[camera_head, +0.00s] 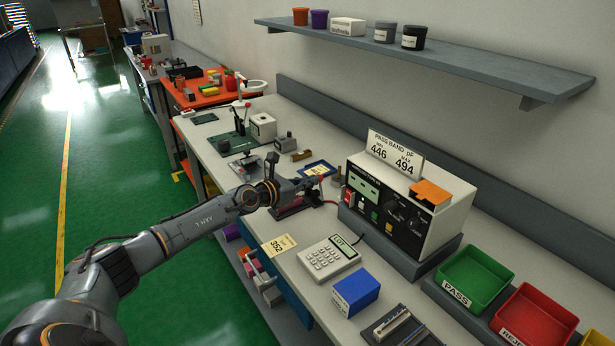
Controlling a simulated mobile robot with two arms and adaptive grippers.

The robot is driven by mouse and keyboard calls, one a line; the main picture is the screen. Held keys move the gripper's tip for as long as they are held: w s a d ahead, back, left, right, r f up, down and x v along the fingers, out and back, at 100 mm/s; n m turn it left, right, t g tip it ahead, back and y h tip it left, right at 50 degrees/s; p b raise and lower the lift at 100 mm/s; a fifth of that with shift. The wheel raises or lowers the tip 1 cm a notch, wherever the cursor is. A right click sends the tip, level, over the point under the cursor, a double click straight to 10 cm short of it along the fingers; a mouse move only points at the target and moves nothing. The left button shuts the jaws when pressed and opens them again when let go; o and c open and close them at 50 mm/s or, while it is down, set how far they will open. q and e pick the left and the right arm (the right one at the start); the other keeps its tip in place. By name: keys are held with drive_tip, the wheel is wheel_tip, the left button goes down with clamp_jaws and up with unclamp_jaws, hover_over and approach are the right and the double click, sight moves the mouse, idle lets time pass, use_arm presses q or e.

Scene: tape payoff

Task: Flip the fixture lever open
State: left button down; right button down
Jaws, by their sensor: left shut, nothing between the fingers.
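The test fixture (290,209), a low dark and red block, sits on the pale bench left of the meter box. A cable runs from its right side. A small red tip (320,180) shows just past my gripper's fingers; it may be the lever's knob. My left gripper (308,185) is shut with nothing held. It is over the fixture and close to the red tip; I cannot tell whether they touch. My gripper and wrist hide much of the fixture and the lever, so the lever's angle is unclear. My right gripper is not in view.
The meter box (405,213) with its sign stands right of the fixture. A calculator (328,257), blue box (355,291) and yellow note (279,244) lie in front. Green (474,279) and red bins (536,318) are at right. A blue tray (317,169) lies behind the fixture.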

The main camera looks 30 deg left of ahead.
use_arm(q)
drive_tip(key=shift+g, duration=0.3)
drive_tip(key=shift+w+d+r+p, duration=0.3)
drive_tip(key=shift+w+p, duration=0.25)
drive_tip(key=shift+w, duration=0.25)
drive_tip(key=shift+w+d+r+p, duration=0.2)
drive_tip(key=shift+w+d+p, duration=0.15)
drive_tip(key=shift+w+p, duration=0.35)
drive_tip(key=shift+w+d+r+p, duration=0.25)
drive_tip(key=shift+w+d+p, duration=0.15)
drive_tip(key=shift+w, duration=0.5)
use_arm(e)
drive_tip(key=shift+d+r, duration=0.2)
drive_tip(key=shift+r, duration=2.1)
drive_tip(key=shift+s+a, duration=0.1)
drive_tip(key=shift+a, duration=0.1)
